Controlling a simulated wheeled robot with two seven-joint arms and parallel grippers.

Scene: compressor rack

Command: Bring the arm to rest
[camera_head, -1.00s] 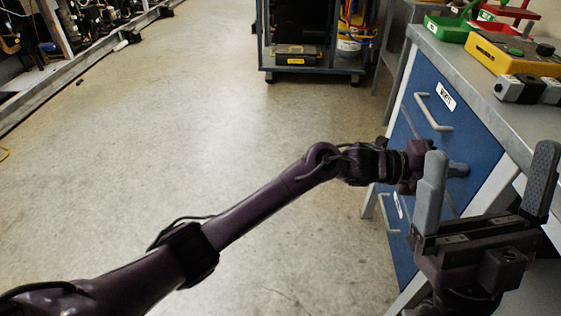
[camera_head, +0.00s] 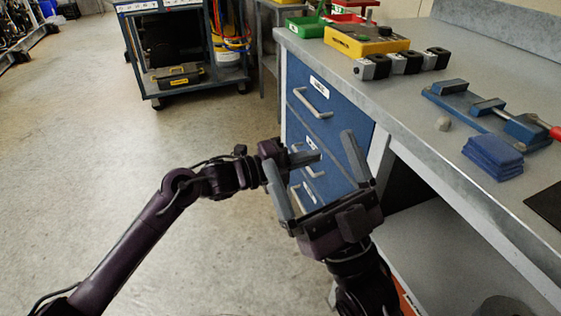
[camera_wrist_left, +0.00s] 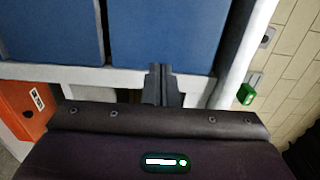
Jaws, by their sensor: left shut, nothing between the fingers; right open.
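My left gripper (camera_head: 314,156) reaches in from the left, its fingers pressed together and empty, in front of the blue drawer fronts. In the left wrist view its shut fingers (camera_wrist_left: 161,72) point toward the blue drawer unit (camera_wrist_left: 160,35); whether they touch it I cannot tell. My right gripper (camera_head: 307,148) is raised in the lower middle of the head view, its two grey fingers spread wide with nothing between them. It partly covers the drawers and overlaps the left gripper's tip in the picture.
The blue drawer cabinet (camera_head: 336,103) under the grey workbench (camera_head: 440,105) looks closed. On the bench are a yellow box (camera_head: 365,42), a blue vise (camera_head: 490,110) and blue pads (camera_head: 492,157). A wheeled cart (camera_head: 150,95) stands behind. The floor at left is clear.

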